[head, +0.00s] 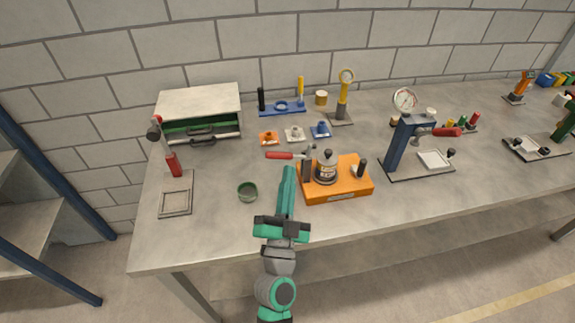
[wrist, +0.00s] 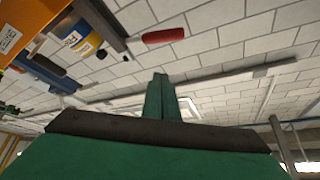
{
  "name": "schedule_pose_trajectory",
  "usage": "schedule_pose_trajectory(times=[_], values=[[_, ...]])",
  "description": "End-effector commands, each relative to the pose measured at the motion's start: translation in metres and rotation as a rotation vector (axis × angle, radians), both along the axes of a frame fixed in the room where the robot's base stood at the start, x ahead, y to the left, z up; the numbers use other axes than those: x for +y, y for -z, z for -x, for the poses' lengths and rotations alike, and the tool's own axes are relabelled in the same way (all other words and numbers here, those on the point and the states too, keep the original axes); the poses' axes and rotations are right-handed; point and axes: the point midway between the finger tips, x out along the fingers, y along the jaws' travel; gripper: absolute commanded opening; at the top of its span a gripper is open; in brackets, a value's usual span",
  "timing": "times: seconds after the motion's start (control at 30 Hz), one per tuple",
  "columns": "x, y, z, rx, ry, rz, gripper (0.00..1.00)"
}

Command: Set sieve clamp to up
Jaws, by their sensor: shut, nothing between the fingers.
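The clamp on the orange base (head: 338,193) has a red handle (head: 279,155) that lies about level and points left from a dark post (head: 307,165). A grey and black cylinder with a label (head: 326,168) stands beside the post; the label is too small to read. My green gripper (head: 289,171) is shut and empty, just in front of the red handle, with a gap I cannot judge. In the wrist view my shut fingers (wrist: 160,95) point toward the wall, and the red handle (wrist: 163,36) shows above them, apart from the tips.
A tray with a red grip (head: 175,203) is at the far left, and a blue press with a gauge (head: 398,150) at the right.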

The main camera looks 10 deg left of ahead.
Motion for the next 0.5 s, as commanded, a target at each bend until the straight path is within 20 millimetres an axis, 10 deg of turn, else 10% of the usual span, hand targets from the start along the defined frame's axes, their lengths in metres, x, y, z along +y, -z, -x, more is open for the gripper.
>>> schedule_pose_trajectory(times=[0.5], values=[[-0.007,0.015,0.026,0.000,0.002,-0.001,0.00]])
